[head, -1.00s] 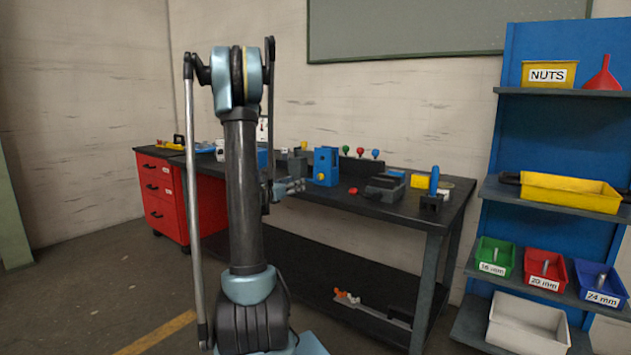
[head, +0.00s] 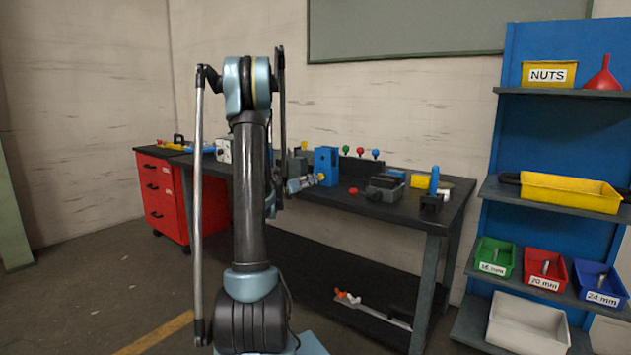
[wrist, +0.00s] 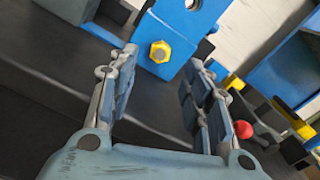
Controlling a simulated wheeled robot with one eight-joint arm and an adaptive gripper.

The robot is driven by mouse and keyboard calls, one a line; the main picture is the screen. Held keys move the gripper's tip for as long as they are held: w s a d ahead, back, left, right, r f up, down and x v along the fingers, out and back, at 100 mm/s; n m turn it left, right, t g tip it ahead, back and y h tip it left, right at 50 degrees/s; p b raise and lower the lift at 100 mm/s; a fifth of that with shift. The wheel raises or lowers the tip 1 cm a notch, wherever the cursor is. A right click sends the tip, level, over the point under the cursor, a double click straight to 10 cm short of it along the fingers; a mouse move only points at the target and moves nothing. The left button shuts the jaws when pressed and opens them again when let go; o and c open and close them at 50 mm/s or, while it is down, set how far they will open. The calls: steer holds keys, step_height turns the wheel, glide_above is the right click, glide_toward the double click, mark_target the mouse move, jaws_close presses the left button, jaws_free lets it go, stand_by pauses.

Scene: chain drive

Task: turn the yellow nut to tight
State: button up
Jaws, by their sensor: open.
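The yellow nut (wrist: 160,51) is a small hexagon with a darker centre, on the front face of a blue block (wrist: 178,22). In the head view the nut (head: 322,176) shows low on the upright blue block (head: 327,158) on the workbench. My gripper (wrist: 163,63) is open and empty. In the wrist view its two fingers stand to either side of the nut, which appears beyond the fingertips in the gap. In the head view my gripper (head: 309,183) is just left of the nut; whether it touches cannot be told.
The dark workbench (head: 400,208) carries a dark vise-like fixture (head: 384,188) and several coloured knobs behind. A red knob (wrist: 243,129) lies close to my right finger in the wrist view. A red drawer cabinet (head: 165,200) stands left, a blue shelf rack (head: 550,130) right.

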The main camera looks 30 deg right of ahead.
mark_target(319, 176)
steer(key=x, duration=0.8)
steer(key=c, duration=1.1)
